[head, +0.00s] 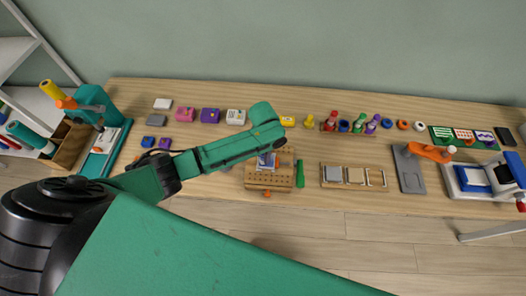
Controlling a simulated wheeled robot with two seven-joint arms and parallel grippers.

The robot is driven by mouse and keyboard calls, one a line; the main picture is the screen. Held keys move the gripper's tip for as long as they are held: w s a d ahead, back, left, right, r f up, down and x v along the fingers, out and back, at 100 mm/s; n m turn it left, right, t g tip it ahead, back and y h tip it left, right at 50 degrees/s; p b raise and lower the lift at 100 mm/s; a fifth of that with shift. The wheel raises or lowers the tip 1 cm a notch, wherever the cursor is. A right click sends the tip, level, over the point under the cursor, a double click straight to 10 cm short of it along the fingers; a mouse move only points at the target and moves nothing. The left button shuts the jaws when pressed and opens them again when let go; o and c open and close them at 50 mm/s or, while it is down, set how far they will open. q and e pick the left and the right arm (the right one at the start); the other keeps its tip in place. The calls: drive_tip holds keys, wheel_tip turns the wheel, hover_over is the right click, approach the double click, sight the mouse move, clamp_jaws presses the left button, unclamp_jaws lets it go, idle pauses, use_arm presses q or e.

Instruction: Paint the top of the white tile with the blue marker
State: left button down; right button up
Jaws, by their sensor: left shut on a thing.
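My left arm reaches in from the left over the table. Its wrist is bent down, and the left gripper (267,160) is small and partly hidden above a wooden block with holes (268,179). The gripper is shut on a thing. A bit of blue shows there, which fits the blue marker, but its outline is not clear. A wooden tray (353,185) right of the block holds a pale grey-white tile (333,174) at its left end, apart from the gripper. I cannot tell for sure that this is the white tile. My right gripper is not in view.
A green upright piece (300,174) stands close right of the block. A grey plate with an orange arm-like device (430,152) is farther right.

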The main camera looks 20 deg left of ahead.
use_arm(q)
drive_tip(key=shift+w+d, duration=0.2)
drive_tip(key=shift+d, duration=0.45)
drive_tip(key=shift+w+d, duration=0.2)
drive_tip(key=shift+d, duration=0.4)
drive_tip(key=shift+w+a+b, duration=0.2)
drive_tip(key=shift+w+b, duration=0.2)
drive_tip(key=shift+w, duration=0.25)
drive_tip(key=shift+w+a+b, duration=0.2)
drive_tip(key=shift+w+b, duration=0.15)
drive_tip(key=shift+w, duration=0.3)
wheel_tip(320, 180, up, 2)
drive_tip(key=shift+r+p, duration=0.25)
drive_tip(key=shift+p, duration=0.7)
drive_tip(key=shift+r, duration=1.75)
